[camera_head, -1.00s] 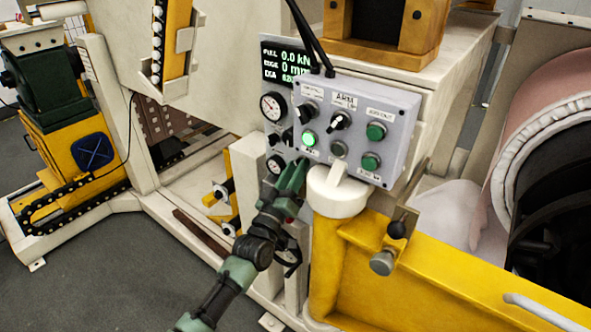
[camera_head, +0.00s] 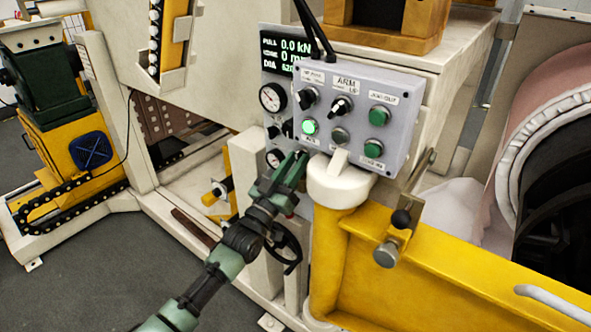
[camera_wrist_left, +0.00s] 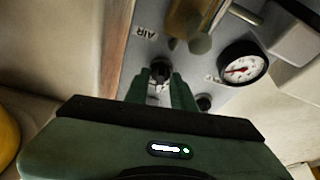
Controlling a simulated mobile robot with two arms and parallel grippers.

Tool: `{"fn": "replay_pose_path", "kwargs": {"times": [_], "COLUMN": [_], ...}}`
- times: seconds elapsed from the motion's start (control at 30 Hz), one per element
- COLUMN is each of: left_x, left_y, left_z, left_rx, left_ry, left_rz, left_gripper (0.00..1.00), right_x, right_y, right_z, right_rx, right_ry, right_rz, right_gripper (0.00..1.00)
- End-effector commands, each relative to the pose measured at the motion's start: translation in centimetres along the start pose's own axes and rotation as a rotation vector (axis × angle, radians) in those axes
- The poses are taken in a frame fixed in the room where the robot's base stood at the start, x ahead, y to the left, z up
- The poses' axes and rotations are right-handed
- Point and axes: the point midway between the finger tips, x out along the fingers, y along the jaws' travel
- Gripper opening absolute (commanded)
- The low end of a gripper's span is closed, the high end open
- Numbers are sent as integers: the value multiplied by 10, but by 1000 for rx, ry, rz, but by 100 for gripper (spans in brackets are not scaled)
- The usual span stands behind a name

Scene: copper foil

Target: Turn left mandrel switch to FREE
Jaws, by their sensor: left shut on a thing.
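The grey panel (camera_head: 258,100) with gauges and black knobs stands partly behind a tilted push-button box. My left gripper (camera_head: 300,160) is at the lower part of this panel, just below the button box. In the left wrist view, its green fingers (camera_wrist_left: 160,88) are closed on a black knob (camera_wrist_left: 160,70) on the panel, near an upside-down "AIR" label. Another black knob (camera_wrist_left: 205,102) is beside the fingers. I cannot read any FREE marking or tell the switch position. My right gripper is not in view.
The button box (camera_head: 353,108) has green buttons and black switches. A white post cap (camera_head: 340,183) and yellow beam (camera_head: 450,265) stand close to the right of the gripper. A round gauge (camera_wrist_left: 243,62) is beside the knob. Grey floor (camera_head: 90,280) is free at lower left.

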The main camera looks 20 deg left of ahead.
Motion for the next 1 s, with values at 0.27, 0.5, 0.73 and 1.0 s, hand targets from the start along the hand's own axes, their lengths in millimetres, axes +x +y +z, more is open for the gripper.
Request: {"fn": "replay_pose_path", "kwargs": {"times": [0.27, 0.5, 0.73, 1.0], "left_x": [-1, 0, 0, 1], "left_y": [-3, -4, -4, -4], "left_z": [2, 0, -1, -1], "left_rx": [250, 439, 570, 652], "left_ry": [1, -1, 0, -1], "left_rz": [103, 181, 235, 269], "left_gripper": [0, 0, 0, 0], "right_x": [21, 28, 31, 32], "right_y": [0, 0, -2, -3], "right_z": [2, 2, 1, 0], "right_rx": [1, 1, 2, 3], "right_ry": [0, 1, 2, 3], "right_rz": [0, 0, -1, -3], "right_gripper": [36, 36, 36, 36]}}
